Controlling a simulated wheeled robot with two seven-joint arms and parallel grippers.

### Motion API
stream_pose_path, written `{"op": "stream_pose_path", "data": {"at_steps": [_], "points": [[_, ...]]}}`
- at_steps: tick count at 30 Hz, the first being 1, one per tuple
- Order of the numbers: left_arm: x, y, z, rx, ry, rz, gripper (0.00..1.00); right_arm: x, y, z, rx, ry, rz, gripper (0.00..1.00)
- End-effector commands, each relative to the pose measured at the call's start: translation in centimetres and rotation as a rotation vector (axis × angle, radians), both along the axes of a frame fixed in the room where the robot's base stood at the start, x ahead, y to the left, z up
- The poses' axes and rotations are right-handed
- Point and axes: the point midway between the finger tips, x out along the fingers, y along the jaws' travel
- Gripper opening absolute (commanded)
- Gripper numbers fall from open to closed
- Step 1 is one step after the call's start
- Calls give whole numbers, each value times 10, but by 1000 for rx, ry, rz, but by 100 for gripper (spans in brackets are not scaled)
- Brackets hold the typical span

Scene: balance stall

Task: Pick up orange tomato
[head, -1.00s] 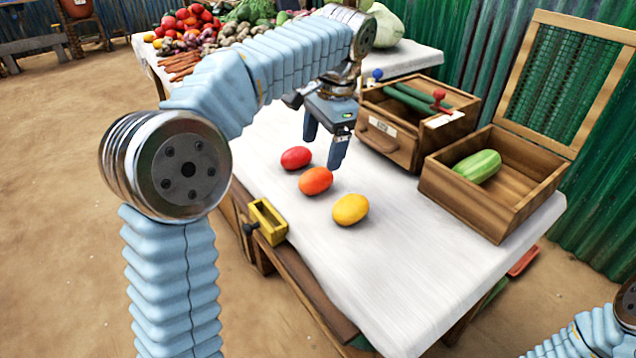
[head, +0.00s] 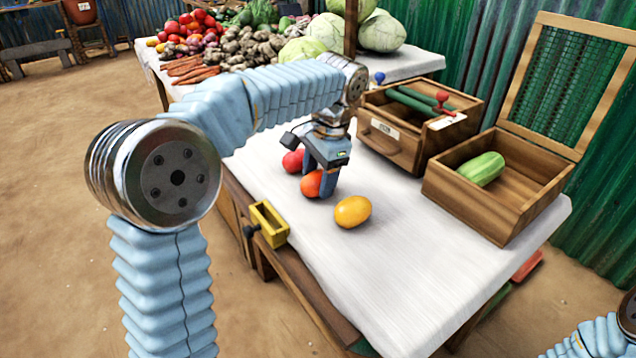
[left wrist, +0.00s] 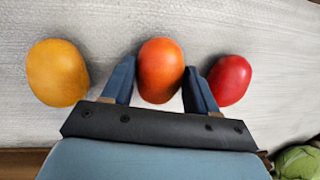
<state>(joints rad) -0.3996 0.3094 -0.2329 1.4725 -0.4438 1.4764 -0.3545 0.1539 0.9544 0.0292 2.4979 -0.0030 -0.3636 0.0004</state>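The orange tomato (head: 311,184) lies on the white-covered table (head: 400,250), between a red tomato (head: 293,160) and a yellow tomato (head: 352,211). My left gripper (head: 318,188) is lowered over it, with the fingers partly hiding it in the head view. In the left wrist view the orange tomato (left wrist: 160,70) sits between the two open fingers (left wrist: 160,85), with the yellow tomato (left wrist: 57,72) at left and the red one (left wrist: 229,80) at right outside them. A small gap seems to show on each side. My right gripper is out of view; only part of that arm shows at lower right.
A wooden crate (head: 500,215) with a green gourd (head: 481,168) and a wooden drawer box (head: 392,145) stand at the right. Vegetables are heaped on the table behind. The table's front is clear.

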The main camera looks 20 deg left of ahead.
Motion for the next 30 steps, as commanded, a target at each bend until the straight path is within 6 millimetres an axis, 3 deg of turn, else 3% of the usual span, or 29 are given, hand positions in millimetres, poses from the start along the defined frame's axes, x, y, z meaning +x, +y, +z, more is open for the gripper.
{"op": "stream_pose_path", "data": {"at_steps": [1,7,17,23,30], "points": [[0,0,0,0,0,0,51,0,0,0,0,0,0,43],[0,0,0,0,0,0,22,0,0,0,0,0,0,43],[0,0,6,-1,-1,0,22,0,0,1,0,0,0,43],[2,-5,39,-1,-4,-2,22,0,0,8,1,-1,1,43],[10,-58,99,0,-3,-5,22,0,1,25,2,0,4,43]]}}
